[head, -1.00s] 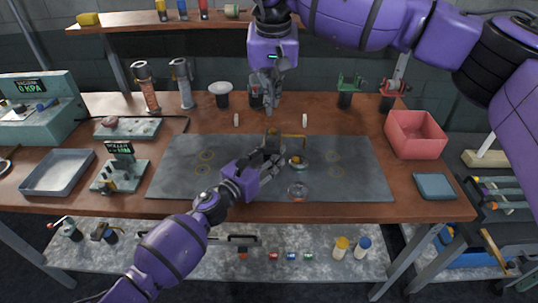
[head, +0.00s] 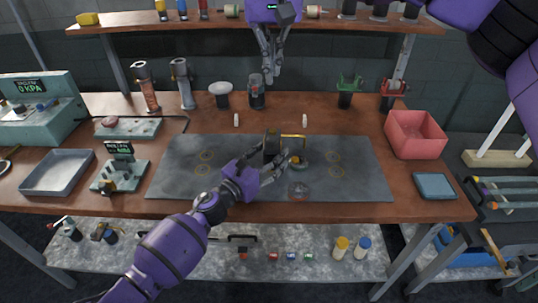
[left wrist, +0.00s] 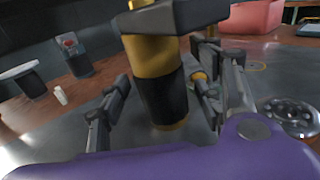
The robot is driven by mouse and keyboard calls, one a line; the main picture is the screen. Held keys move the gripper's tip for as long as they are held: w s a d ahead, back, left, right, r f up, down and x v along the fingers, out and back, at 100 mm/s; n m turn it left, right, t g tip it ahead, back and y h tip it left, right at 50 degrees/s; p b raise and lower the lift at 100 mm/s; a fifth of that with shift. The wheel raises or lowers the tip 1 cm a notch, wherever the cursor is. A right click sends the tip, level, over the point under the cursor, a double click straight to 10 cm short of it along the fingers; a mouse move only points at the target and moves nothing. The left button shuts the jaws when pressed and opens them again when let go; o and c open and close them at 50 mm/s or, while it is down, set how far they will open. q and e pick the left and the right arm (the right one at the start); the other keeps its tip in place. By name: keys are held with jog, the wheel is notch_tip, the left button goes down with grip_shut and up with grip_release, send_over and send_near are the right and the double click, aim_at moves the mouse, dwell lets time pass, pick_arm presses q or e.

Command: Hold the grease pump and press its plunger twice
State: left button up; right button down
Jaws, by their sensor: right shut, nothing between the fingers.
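The grease pump (head: 271,146) stands upright on the grey mat. In the left wrist view it is a brass cylinder (left wrist: 152,58) with a black band and a dark block on top, cut off by the frame. A brass arm (head: 293,137) reaches right from its top in the head view. My left gripper (left wrist: 160,100) is open, with one finger on each side of the pump and gaps visible. It also shows beside the pump in the head view (head: 277,172). My right gripper (head: 272,78) is shut and empty, pointing down, high above the pump.
A glass dish (head: 298,190) and a small brass-coloured piece (head: 296,160) lie near the left gripper. Two small pale pegs stand behind the mat (head: 180,185). A dark jar (head: 256,92) stands at the back. A red bin (head: 416,135) is at right. The mat's right side is clear.

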pick_arm(q)
jog(key=v, duration=1.2)
